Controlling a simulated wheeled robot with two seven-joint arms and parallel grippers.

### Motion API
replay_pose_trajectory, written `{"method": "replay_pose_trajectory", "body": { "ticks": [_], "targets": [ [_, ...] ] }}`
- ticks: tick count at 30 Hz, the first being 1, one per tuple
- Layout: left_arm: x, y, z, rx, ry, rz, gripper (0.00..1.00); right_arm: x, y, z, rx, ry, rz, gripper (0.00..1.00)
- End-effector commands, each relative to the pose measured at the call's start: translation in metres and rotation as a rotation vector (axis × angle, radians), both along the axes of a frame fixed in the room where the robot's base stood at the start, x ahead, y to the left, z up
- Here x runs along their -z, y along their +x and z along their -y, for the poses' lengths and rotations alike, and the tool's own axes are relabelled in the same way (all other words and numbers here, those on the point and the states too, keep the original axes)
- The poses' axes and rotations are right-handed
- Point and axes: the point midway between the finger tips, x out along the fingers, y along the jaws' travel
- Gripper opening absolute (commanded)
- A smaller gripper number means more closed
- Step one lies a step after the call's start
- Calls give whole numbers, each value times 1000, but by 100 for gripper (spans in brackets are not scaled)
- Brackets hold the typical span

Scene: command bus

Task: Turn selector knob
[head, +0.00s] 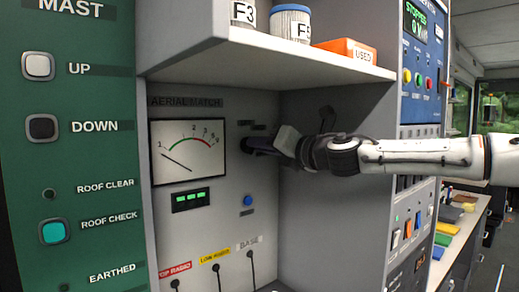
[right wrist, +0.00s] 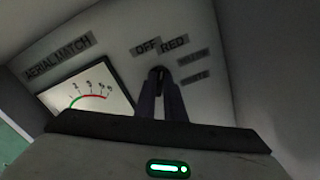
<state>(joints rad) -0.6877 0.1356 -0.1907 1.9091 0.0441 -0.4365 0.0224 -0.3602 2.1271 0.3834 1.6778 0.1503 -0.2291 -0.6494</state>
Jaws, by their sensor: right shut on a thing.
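The selector knob (right wrist: 157,72) is a small dark knob on the grey AERIAL MATCH panel (head: 232,215), below the OFF and RED labels in the right wrist view. My right gripper (head: 250,145) reaches in from the right to the panel, just right of the meter. In the right wrist view its two dark fingers (right wrist: 160,80) are shut on the knob, one on each side. The fingers hide most of the knob, so I cannot tell which label it points to. My left gripper is not in view.
The meter (head: 187,150) has its needle low on the left. A shelf (head: 270,48) with canisters and an orange USED box (head: 345,49) overhangs my right gripper. A green MAST panel (head: 80,180) stands left, a side wall right. Cables plug in below.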

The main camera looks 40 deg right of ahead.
Motion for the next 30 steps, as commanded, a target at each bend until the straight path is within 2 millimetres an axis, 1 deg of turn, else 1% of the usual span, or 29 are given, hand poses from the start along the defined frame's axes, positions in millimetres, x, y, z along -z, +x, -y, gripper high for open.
{"method": "replay_pose_trajectory", "body": {
  "ticks": [6,30],
  "targets": [
    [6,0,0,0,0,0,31,2,0,1,0,205,-16,0],
    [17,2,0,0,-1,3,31,5,0,2,0,964,-76,0]
  ]
}}
